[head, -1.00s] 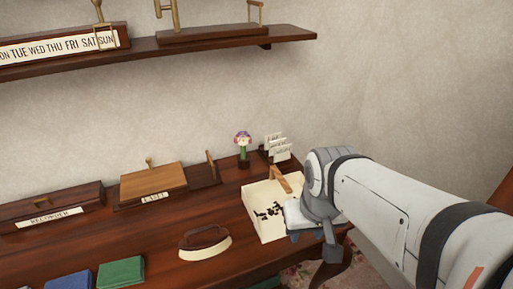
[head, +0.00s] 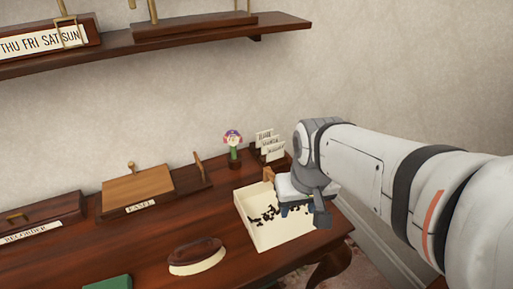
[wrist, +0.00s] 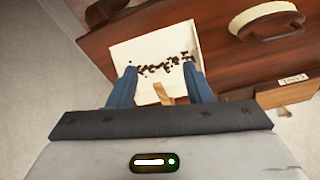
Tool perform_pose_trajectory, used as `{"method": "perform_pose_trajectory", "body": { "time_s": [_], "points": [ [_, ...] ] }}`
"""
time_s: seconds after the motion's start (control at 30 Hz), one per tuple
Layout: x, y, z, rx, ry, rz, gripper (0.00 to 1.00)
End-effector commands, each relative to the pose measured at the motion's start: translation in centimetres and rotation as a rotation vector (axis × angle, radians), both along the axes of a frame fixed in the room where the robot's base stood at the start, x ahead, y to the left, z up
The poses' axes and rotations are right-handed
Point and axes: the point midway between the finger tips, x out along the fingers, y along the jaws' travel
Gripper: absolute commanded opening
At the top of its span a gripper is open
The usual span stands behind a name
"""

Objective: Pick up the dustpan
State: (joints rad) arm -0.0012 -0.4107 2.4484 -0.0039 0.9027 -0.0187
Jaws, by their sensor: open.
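The dustpan is a shallow cream-white pan (head: 285,243) with dark brown bits in it and a short wooden handle (head: 268,174). It lies on the dark wooden desk near its right end. In the wrist view the pan (wrist: 125,50) is ahead of my gripper, with the handle (wrist: 163,95) pointing toward the palm. My gripper (wrist: 160,78) is open, its two blue fingers apart on either side of the handle. In the head view my gripper (head: 298,208) hangs above the pan's far right part and hides some of it. I cannot tell the height gap.
A brush (head: 197,256) with a brown top lies left of the pan. A flower figure (head: 233,150) and a card rack (head: 268,146) stand behind it. A wooden easel box (head: 140,188) is further left. A shelf (head: 200,40) spans the wall above.

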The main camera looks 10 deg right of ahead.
Motion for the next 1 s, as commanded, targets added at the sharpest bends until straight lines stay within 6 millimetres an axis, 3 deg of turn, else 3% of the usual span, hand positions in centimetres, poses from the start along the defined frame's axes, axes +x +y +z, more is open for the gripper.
{"method": "perform_pose_trajectory", "body": {
  "time_s": [0.3,0.5,0.7,1.0],
  "points": [
    [11.1,0.5,-2.4,-0.017,0.12,0.136,0.45],
    [16.8,0.8,-5.4,-0.022,0.174,0.209,0.45],
    [19.2,0.9,-7.2,-0.022,0.198,0.245,0.45],
    [19.4,0.8,-10.3,-0.023,0.203,0.25,0.45]
  ]
}}
